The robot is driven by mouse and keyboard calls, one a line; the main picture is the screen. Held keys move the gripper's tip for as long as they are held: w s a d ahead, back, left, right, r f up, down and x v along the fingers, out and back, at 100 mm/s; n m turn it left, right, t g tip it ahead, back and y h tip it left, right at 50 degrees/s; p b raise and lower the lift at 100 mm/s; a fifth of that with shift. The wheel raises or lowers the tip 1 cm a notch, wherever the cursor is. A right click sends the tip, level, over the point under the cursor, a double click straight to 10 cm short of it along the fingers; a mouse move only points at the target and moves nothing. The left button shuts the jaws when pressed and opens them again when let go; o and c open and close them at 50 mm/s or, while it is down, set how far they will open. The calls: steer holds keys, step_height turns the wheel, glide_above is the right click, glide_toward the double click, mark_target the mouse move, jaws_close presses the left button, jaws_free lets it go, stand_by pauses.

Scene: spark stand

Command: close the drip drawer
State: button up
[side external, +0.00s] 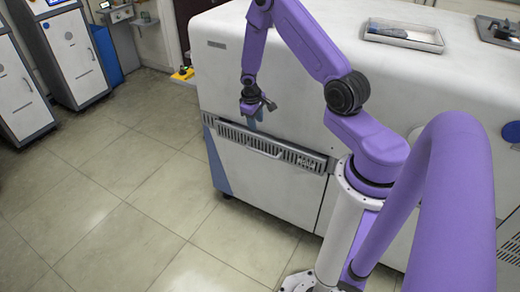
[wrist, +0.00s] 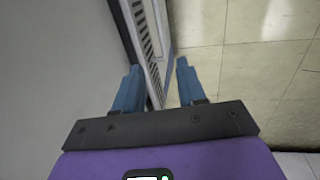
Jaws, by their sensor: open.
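The drip drawer (side external: 285,151) is a long grey slotted front with a pale handle on the white machine's front. It looks a little proud of the machine, but how far out is hard to tell. In the wrist view the slotted drawer front (wrist: 149,36) runs down from the top toward the gap between the fingers. My gripper (side external: 254,121) points down at the drawer's top edge, left of its middle. In the wrist view its blue fingers (wrist: 158,75) are apart with nothing clamped, one on the machine side and one over the floor. Contact cannot be told.
The white machine (side external: 285,75) stands behind the drawer, with a tray (side external: 403,36) of small items on top. The tiled floor (side external: 130,200) in front and left is clear. Grey cabinets (side external: 68,52) and a blue bin (side external: 106,55) stand at the far left.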

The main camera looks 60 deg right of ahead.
mark_target(260, 152)
steer(key=d+f, duration=0.1)
steer(key=f, duration=0.4)
steer(key=d+f, duration=0.1)
steer(key=f, duration=0.5)
steer(key=d+f, duration=0.1)
steer(key=f, duration=0.4)
steer(key=shift+d+f, duration=0.15)
steer(key=shift+f, duration=0.25)
jaws_close()
